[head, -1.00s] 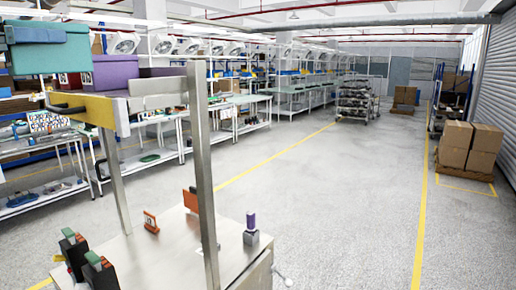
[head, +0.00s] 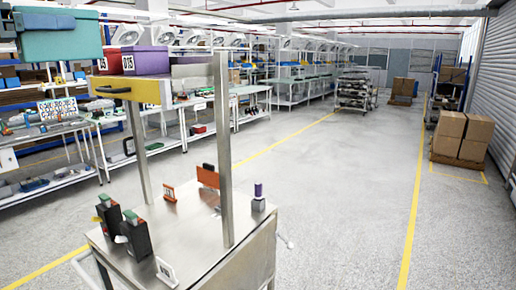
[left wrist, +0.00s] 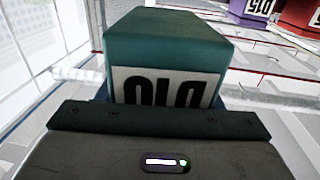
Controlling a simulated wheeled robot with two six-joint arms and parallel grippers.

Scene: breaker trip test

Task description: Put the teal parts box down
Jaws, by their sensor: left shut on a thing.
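The teal parts box (head: 58,36) hangs in the air at the upper left of the head view, left of the cart's raised shelf and apart from it. My left gripper (head: 12,22) is at the picture's left edge, shut on the box's left side. In the left wrist view the teal box (left wrist: 165,45) fills the middle, just beyond the gripper (left wrist: 160,118), with a white number label upside down. Its underside is clear of any surface in the head view. My right gripper is not in view.
The raised shelf with a yellow front (head: 150,93) carries a red box (head: 108,63) and a purple box (head: 147,61). A metal post (head: 222,150) rises at its right. Below, the cart top (head: 195,235) holds breakers (head: 133,235) and small parts. Open floor lies right.

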